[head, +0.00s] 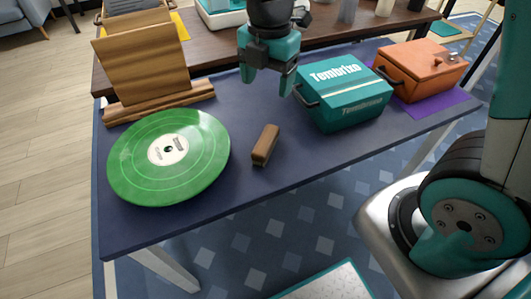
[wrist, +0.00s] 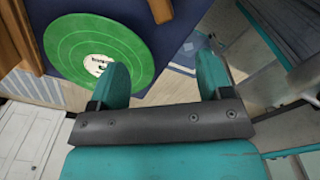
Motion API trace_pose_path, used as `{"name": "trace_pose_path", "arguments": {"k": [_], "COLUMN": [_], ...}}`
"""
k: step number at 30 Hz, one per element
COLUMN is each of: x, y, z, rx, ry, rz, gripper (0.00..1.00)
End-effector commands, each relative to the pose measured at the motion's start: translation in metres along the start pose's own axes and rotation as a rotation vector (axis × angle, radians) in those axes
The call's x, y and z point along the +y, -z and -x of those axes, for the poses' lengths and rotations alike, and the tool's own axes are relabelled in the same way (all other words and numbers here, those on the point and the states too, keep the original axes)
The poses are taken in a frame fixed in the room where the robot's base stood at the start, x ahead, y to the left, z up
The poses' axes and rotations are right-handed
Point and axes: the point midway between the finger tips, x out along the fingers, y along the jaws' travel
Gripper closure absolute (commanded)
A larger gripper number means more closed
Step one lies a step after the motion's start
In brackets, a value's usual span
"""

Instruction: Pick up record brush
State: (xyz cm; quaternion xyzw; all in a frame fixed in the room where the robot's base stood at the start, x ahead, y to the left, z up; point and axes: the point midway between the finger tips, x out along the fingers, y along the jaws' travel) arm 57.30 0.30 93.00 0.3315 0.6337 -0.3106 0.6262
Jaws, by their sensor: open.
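The record brush (head: 265,145) is a small brown wooden block. It lies on the dark blue table, right of the green record, in the head view. My gripper (head: 267,88) is open and empty, held above the table behind the brush and pointing down in the head view. In the wrist view my two teal fingers (wrist: 160,85) stand apart with nothing between them.
A green record (head: 195,180) lies left of the brush; it also shows in the wrist view (wrist: 70,48). A wooden stand (head: 180,92) is behind it. A teal box (head: 318,113) and an orange box (head: 440,55) stand to the right. Bare table (head: 225,120) surrounds the brush.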

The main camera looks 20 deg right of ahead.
Motion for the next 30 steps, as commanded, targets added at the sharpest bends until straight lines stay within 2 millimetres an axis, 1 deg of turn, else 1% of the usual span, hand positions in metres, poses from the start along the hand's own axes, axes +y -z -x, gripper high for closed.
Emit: {"name": "trace_pose_path", "arguments": {"k": [1, 5, 8, 15, 19, 22, 28, 30], "x": [0.003, 0.007, 0.007, 0.005, 0.004, 0.004, 0.005, 0.004], "y": [-0.004, -0.011, -0.012, -0.013, -0.013, -0.013, -0.014, -0.014], "z": [-0.011, -0.022, -0.036, -0.091, -0.118, -0.131, -0.144, -0.153], "rx": [-0.007, -0.019, -0.020, -0.019, -0.019, -0.019, -0.020, -0.019], "ry": [0.010, 0.024, 0.029, 0.029, 0.029, 0.027, 0.025, 0.027], "rz": [0.055, 0.143, 0.161, 0.160, 0.159, 0.159, 0.158, 0.158], "gripper": [0.28, 0.28, 0.28, 0.28, 0.28, 0.28, 0.28, 0.28]}}
